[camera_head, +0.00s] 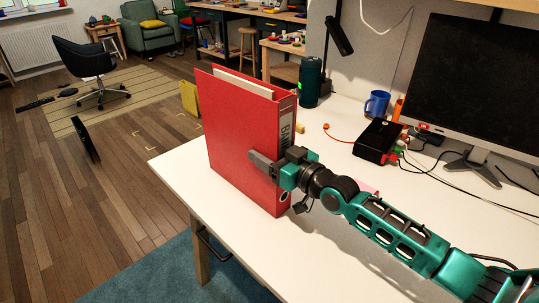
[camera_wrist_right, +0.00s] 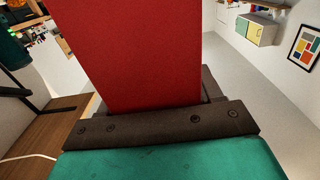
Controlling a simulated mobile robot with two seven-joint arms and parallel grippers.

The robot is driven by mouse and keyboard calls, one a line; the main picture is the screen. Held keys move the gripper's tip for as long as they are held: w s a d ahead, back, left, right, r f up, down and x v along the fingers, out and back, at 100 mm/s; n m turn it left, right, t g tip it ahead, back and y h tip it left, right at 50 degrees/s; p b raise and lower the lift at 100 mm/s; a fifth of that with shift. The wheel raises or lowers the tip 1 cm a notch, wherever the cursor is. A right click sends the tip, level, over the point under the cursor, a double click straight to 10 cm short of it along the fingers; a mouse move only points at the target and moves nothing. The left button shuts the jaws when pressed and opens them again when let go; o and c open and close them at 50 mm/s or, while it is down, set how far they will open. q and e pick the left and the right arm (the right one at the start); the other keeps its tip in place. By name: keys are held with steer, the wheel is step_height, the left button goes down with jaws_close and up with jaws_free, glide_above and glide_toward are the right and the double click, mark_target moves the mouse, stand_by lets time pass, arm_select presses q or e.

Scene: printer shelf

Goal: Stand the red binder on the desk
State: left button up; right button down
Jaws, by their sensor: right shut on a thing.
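The red binder (camera_head: 236,130) stands upright on the white desk (camera_head: 335,240) near its left end, with its labelled spine facing right. I cannot tell whether its bottom edge touches the desk or hovers just above it. My right gripper (camera_head: 268,165) is shut on the binder at the lower part of its spine side, with one finger across the red cover. In the right wrist view the binder's red cover (camera_wrist_right: 135,55) rises from between the jaws of the gripper (camera_wrist_right: 155,120). My left gripper is not in view.
A dark green bottle (camera_head: 311,82), a blue mug (camera_head: 377,103), a black box with cables (camera_head: 377,140) and a monitor (camera_head: 480,85) stand behind on the desk. The desk's left edge is close to the binder. The desk's front part is clear beside my arm.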

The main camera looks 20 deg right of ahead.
steer(key=shift+r, duration=0.25)
steer(key=c, duration=0.6)
jaws_free()
steer(key=shift+f, duration=0.3)
steer(key=shift+c, duration=0.2)
steer(key=o, duration=0.5)
steer(key=shift+c, duration=0.2)
steer(key=shift+s+d, duration=0.1)
steer(key=shift+s, duration=0.1)
steer(key=p+v, duration=0.1)
steer(key=v, duration=1)
steer(key=shift+s, duration=0.35)
